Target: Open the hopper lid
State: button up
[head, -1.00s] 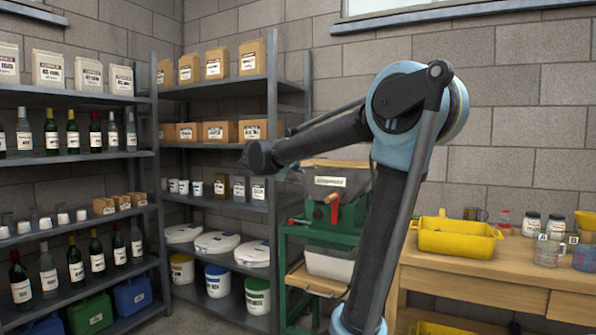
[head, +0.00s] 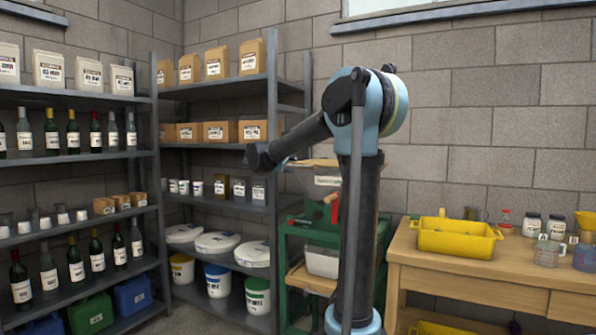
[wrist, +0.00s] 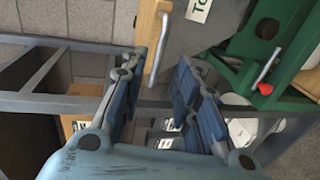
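The hopper (head: 327,181) is a greyish bin with a white label, set above a green machine (head: 312,213). Its wooden lid (head: 318,163) lies across the top and looks shut. My arm hides the right part of both. In the wrist view the hopper (wrist: 190,62) appears turned on its side, with the wooden lid (wrist: 148,30) along its left edge. A pale bar handle (wrist: 158,50) stands out from the lid. My gripper (wrist: 163,65) is open and empty, with the handle seen just beyond and between its fingertips; contact cannot be told. The gripper is not clearly visible in the head view.
A red lever (head: 333,205) is on the machine's front. Grey shelves (head: 272,120) with boxes, tubs and bottles stand close on the left. A wooden workbench (head: 480,275) with a yellow tray (head: 455,240) and jars stands on the right.

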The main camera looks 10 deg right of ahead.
aim_at(298, 166)
jog(key=x, duration=0.8)
jog(key=shift+w+d, duration=0.1)
jog(key=shift+w, duration=0.05)
grip_shut()
